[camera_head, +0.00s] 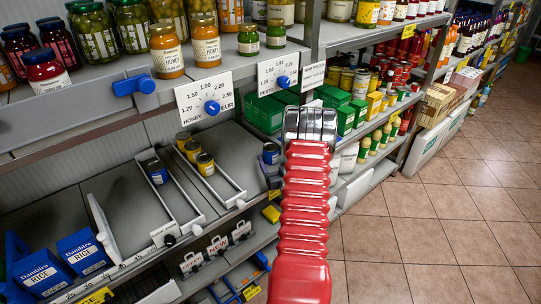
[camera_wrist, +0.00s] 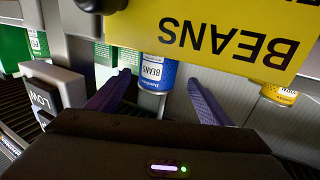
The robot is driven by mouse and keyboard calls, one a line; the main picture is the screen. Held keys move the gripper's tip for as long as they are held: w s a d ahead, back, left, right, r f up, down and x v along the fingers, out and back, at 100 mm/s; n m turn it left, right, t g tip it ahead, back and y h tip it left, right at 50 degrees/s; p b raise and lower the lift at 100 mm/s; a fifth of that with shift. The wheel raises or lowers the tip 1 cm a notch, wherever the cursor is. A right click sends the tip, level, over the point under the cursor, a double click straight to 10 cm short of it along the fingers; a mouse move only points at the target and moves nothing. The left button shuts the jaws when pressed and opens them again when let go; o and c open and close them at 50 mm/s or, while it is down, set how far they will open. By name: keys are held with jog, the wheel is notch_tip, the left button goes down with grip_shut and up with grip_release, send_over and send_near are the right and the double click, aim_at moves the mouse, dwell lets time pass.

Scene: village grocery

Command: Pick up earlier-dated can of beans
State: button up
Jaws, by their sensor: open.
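In the wrist view a blue-and-white can labelled BEANS (camera_wrist: 152,72) stands upright beyond my gripper (camera_wrist: 158,100). The gripper's two purple fingers are open, and the can shows between their tips, apart from them as far as I can tell. A yellow BEANS sign (camera_wrist: 215,35), upside down in the picture, hides the can's top. No date is legible on any can.
Several yellow cans (camera_head: 205,164) line a railed lane on the middle shelf; one yellow can (camera_wrist: 280,94) shows at right in the wrist view. A grey block marked LOW (camera_wrist: 44,96) is at left. Price dials (camera_head: 211,107) hang from the upper shelf edge. Tiled floor (camera_head: 430,235) is clear at right.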

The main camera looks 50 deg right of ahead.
aim_at(271, 150)
jog(key=shift+x, duration=2.55)
jog(key=shift+s+d, duration=0.1)
jog(key=shift+d, duration=0.1)
jog(key=shift+c, duration=0.2)
jog(key=shift+r, duration=0.1)
jog(key=c, duration=1.3)
